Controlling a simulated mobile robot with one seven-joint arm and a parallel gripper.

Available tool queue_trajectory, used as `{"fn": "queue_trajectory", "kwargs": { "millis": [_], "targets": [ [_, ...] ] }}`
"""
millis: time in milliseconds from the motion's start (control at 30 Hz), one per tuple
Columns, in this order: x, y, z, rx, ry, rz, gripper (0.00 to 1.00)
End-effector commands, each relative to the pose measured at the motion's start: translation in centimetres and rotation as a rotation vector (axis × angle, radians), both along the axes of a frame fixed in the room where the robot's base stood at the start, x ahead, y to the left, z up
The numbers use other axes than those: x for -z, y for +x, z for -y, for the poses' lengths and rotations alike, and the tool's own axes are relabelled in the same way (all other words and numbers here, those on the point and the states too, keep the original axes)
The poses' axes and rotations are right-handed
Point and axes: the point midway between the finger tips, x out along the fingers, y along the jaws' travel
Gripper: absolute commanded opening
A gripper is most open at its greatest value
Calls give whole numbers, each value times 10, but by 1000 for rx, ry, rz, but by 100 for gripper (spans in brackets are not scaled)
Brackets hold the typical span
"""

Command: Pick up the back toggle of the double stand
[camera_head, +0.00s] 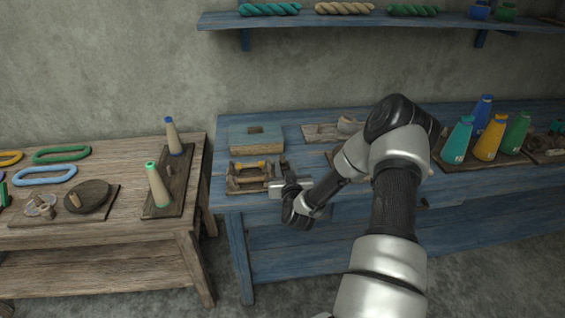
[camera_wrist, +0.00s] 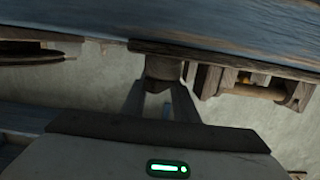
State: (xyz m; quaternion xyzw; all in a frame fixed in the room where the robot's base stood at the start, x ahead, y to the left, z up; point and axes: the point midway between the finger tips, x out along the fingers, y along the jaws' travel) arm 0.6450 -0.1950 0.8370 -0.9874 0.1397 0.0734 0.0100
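A small wooden stand (camera_head: 247,178) with upright posts and crossbars sits on the blue bench, left of my gripper. A yellowish bar (camera_head: 250,164) lies across its back part. I cannot tell which piece is the back toggle. My gripper (camera_head: 276,187) is at the stand's right side, at the bench's front. In the wrist view, my gripper's fingers (camera_wrist: 163,92) show apart at their bases. A dark round wooden piece (camera_wrist: 163,67) is at their tips; whether they touch it is unclear. Part of the stand (camera_wrist: 268,90) shows to the right, with a yellow bit.
A blue-topped block (camera_head: 256,139) lies behind the stand. Colored cones (camera_head: 490,137) stand on the bench's right. The wooden table (camera_head: 130,235) at left holds two cones on a board, round dark pieces and yarn loops. A gap separates the table and bench.

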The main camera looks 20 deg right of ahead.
Motion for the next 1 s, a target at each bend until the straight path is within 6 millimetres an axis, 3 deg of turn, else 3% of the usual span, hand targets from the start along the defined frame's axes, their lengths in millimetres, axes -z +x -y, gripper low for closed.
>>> {"fn": "queue_trajectory", "kwargs": {
  "millis": [200, 433, 600, 1000],
  "targets": [
    [5, 20, 5, -1, 2, -3, 26],
    [5, 21, 5, -2, 2, -3, 25],
    [5, 20, 4, -3, 3, -4, 0],
    [7, 19, 5, -1, 4, -10, 0]
  ]
}}
